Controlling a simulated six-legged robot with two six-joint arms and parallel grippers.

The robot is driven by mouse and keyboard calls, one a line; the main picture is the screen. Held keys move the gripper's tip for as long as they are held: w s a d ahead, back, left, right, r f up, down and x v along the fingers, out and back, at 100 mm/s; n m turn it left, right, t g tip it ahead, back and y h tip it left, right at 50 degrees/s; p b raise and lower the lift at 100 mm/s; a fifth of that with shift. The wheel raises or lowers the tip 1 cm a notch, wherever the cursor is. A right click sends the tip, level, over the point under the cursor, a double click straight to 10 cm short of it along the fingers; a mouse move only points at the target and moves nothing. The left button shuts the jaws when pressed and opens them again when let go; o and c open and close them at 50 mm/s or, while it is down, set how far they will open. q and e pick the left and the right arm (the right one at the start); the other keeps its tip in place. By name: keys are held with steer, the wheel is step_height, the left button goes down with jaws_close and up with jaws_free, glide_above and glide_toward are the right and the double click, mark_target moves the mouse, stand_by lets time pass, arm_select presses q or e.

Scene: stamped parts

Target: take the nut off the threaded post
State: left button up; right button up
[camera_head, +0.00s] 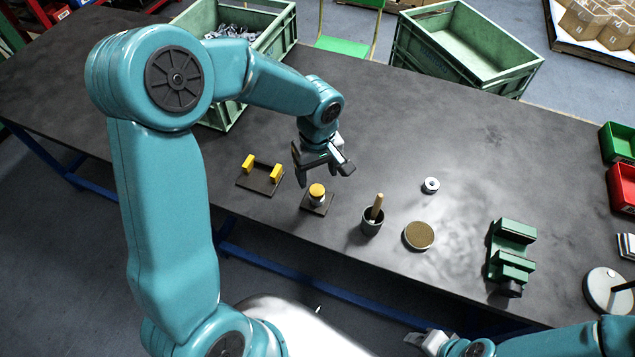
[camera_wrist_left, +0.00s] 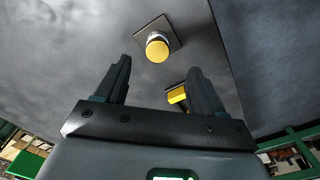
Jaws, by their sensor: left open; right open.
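The post stands upright on a small square dark base plate (camera_head: 313,207). It has a yellow round top (camera_head: 317,190) with a pale ring-like band under it; I cannot tell thread from nut here. In the left wrist view the yellow top (camera_wrist_left: 158,47) shows beyond the fingertips, with the plate behind it. My left gripper (camera_head: 323,170) is open and empty, just above and behind the post, apart from it. My right gripper (camera_head: 428,341) is at the bottom edge, open, partly out of frame and away from the post.
A plate with two yellow uprights (camera_head: 261,177) is left of the post. A dark cup with a wooden handle (camera_head: 372,222), a brown-topped disc (camera_head: 419,236), a pale ring (camera_head: 431,185) and a green vise (camera_head: 511,250) are to the right. Green crates (camera_head: 465,48) stand behind the table.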

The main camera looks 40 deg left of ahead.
mark_target(318, 191)
arm_select(q)
steer(key=f, duration=0.6)
steer(key=shift+w+a+f, duration=0.15)
steer(key=shift+w+f, duration=0.05)
steer(key=shift+w, duration=0.05)
steer(key=shift+s+f, duration=0.1)
steer(key=shift+f, duration=0.5)
steer(key=shift+r, duration=0.1)
steer(key=c, duration=1.1)
steer(key=shift+n+b, duration=0.7)
steer(key=shift+b, duration=0.35)
steer(key=shift+c, duration=0.2)
steer(key=shift+w+n+b, duration=0.2)
steer(key=shift+n+b, duration=1.1)
